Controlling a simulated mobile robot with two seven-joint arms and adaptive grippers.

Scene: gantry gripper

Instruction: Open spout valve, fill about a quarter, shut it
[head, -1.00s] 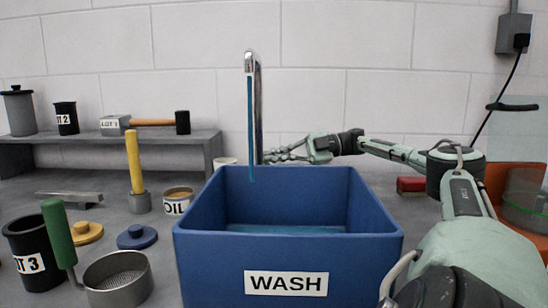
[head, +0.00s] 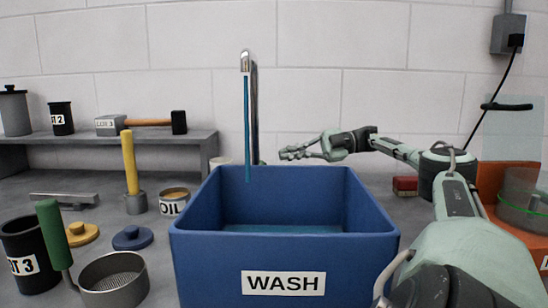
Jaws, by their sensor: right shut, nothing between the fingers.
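The chrome spout (head: 245,60) stands upright behind the blue bin marked WASH (head: 283,255). A thin blue stream (head: 247,120) runs from its mouth down into the bin. Blue liquid (head: 282,229) lies in the bottom of the bin, at a low level. My right gripper (head: 284,153) is shut and empty, behind the bin and just right of the spout's post, with a small gap between them. The valve handle cannot be made out clearly. My left gripper is out of view.
At left are an OIL tin (head: 174,201), a yellow-handled tool (head: 129,163), a green-handled sieve (head: 113,280) and a LOT 3 pot (head: 27,255). A low shelf (head: 110,139) stands behind them. A red block (head: 405,185) and an orange bin (head: 492,180) are at right.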

